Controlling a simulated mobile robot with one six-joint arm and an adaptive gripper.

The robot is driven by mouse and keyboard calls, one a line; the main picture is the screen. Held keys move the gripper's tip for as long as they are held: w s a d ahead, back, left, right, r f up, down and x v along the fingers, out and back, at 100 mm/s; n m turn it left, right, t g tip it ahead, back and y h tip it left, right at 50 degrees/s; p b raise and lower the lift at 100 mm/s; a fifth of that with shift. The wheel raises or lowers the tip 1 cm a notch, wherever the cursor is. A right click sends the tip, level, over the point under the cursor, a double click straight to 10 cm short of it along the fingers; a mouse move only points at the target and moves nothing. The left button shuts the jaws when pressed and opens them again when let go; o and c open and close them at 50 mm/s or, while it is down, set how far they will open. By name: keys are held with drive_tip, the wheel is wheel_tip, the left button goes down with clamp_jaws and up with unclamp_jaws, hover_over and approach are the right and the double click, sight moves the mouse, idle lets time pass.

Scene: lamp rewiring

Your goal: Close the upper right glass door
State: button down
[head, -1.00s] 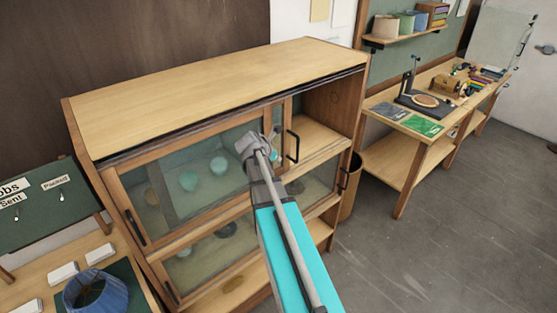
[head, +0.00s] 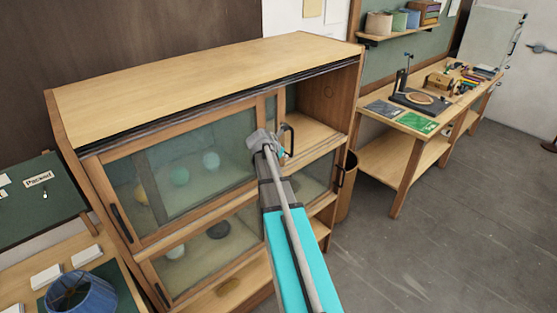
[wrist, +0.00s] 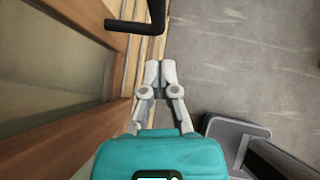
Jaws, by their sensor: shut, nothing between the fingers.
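The upper right glass door (head: 271,112) is slid left, overlapping the upper left glass door (head: 190,165). The right part of the upper compartment (head: 308,130) stands open. The door's black handle (head: 291,138) is on its right edge, and a black handle also shows at the top of the wrist view (wrist: 138,26). My gripper (head: 281,154) is just left of and below the handle in the head view, partly hidden by my wrist. In the wrist view, its grey fingers (wrist: 160,70) are shut and empty, below the handle and apart from it in the picture.
A blue lampshade (head: 78,292) is at lower left. The floor at right is clear.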

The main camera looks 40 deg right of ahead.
drive_tip(key=shift+w+d, duration=0.2)
drive_tip(key=shift+d, duration=0.45)
drive_tip(key=shift+w+d, duration=0.2)
drive_tip(key=shift+d, duration=0.45)
drive_tip(key=shift+s+a, duration=0.1)
drive_tip(key=shift+a, duration=0.1)
drive_tip(key=shift+w+d, duration=0.2)
drive_tip(key=shift+d, duration=0.05)
